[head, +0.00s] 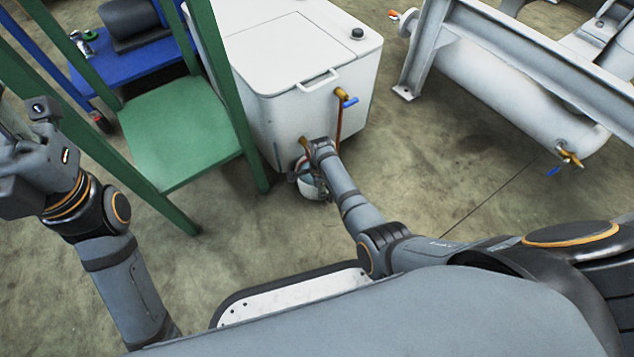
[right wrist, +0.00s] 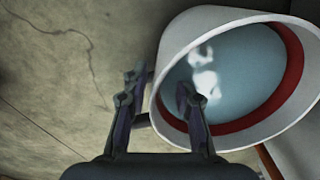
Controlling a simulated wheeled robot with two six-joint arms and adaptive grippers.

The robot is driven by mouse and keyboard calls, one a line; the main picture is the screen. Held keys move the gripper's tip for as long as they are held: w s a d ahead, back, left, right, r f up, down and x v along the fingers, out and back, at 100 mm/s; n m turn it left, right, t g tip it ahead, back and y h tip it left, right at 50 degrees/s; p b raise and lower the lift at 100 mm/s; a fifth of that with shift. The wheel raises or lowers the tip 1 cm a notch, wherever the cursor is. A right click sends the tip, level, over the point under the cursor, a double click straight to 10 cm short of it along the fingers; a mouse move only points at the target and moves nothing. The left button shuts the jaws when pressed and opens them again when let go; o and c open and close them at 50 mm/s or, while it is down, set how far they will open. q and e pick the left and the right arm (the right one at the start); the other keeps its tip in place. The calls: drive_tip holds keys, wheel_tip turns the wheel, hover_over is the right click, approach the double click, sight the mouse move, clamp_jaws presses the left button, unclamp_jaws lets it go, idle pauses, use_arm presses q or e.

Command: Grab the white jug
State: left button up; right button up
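The white jug (head: 312,188) stands low in front of the white tank, partly hidden by my right gripper. In the right wrist view the jug (right wrist: 235,19) fills the right side, with a red band inside its rim and bluish liquid or a shiny inside. My right gripper (right wrist: 160,95) has its fingers apart. One finger shows left of the rim and the other overlaps the jug's mouth; I cannot tell whether they touch it. In the head view the right gripper (head: 308,165) is at the jug. My left gripper (head: 24,118) is open and empty at the left edge.
The white tank (head: 290,60) has a brass tap with a blue handle (head: 349,101) above the jug. A green stand (head: 175,130) is left of it, with a blue cart (head: 130,60) behind. A white pipe frame (head: 490,70) stands right. The floor between is clear.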

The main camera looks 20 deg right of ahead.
clamp_jaws()
drive_tip(key=shift+s, duration=0.1)
drive_tip(key=shift+r, duration=0.1)
idle(0.3)
